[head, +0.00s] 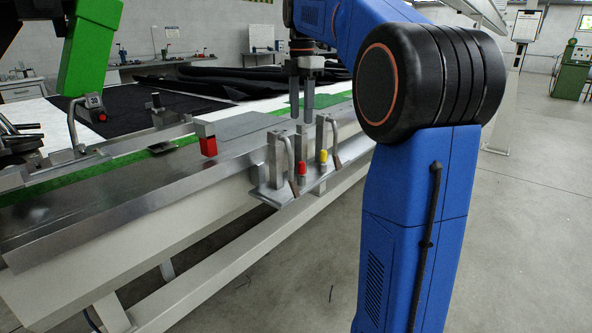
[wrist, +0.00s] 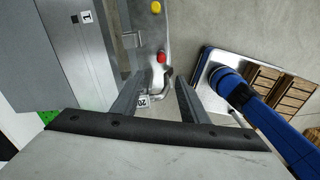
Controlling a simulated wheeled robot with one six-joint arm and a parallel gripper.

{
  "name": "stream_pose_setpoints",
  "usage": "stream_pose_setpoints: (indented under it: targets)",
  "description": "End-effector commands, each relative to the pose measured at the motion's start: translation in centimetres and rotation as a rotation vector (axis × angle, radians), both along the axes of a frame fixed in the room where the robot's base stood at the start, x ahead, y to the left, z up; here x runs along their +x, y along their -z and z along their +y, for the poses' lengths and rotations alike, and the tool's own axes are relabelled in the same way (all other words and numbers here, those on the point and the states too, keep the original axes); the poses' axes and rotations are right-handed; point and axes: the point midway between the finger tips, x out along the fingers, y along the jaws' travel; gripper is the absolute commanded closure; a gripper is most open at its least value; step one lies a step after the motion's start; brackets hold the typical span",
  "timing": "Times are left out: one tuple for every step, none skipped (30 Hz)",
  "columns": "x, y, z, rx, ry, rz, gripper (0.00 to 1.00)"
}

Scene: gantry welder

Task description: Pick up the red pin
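The red pin (head: 302,167) has a rounded red top and stands on the metal side bracket of the long table, beside a grey post. It also shows in the wrist view (wrist: 162,57), just beyond and between my fingertips. My gripper (head: 302,118) points down above the bracket. In the wrist view my gripper (wrist: 160,78) has its two fingers wide apart with nothing between them. The fingers are apart from the red pin. The lower end of the pin is hidden from above by its red top.
A yellow-topped pin (head: 323,155) stands right of the red one; it is at the top of the wrist view (wrist: 155,7). Grey posts and curved handles crowd the bracket (head: 268,192). A red block (head: 208,146) sits on the table edge. Floor (head: 540,220) at right is clear.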

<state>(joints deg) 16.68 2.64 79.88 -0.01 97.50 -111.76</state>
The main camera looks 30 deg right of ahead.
Motion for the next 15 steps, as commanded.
stream_pose_setpoints:
  targets:
    - [-0.1, 0.7, 0.0, 0.001, 0.000, 0.002, 0.60]
    - [-0.1, 1.2, 0.0, 0.001, 0.000, 0.002, 0.60]
    - [-0.1, 1.9, 0.0, 0.001, 0.001, 0.003, 0.60]
    - [-0.1, 2.4, 0.0, 0.001, 0.001, 0.003, 0.60]
    - [-0.1, 3.0, 0.0, 0.001, 0.001, 0.003, 0.60]
    - [-0.1, 3.7, 0.0, 0.001, 0.001, 0.003, 0.60]
    - [-0.1, 4.2, 0.1, 0.001, 0.001, 0.003, 0.60]
    - [-0.1, 4.8, 0.1, 0.001, 0.002, 0.004, 0.60]
    - [-0.1, 5.5, 0.0, 0.001, 0.002, 0.002, 0.60]
    - [-0.1, 6.0, 0.1, 0.001, 0.002, 0.004, 0.60]
    - [-0.1, 6.5, 0.1, 0.001, 0.002, 0.003, 0.60]
    - [-0.1, 7.3, 0.1, 0.001, 0.002, 0.003, 0.60]
    - [-0.1, 7.8, 0.1, 0.001, 0.002, 0.003, 0.60]
    - [-0.1, 8.3, 0.0, 0.001, 0.002, 0.002, 0.60]
    - [-0.1, 9.0, 0.1, 0.001, 0.002, 0.003, 0.60]
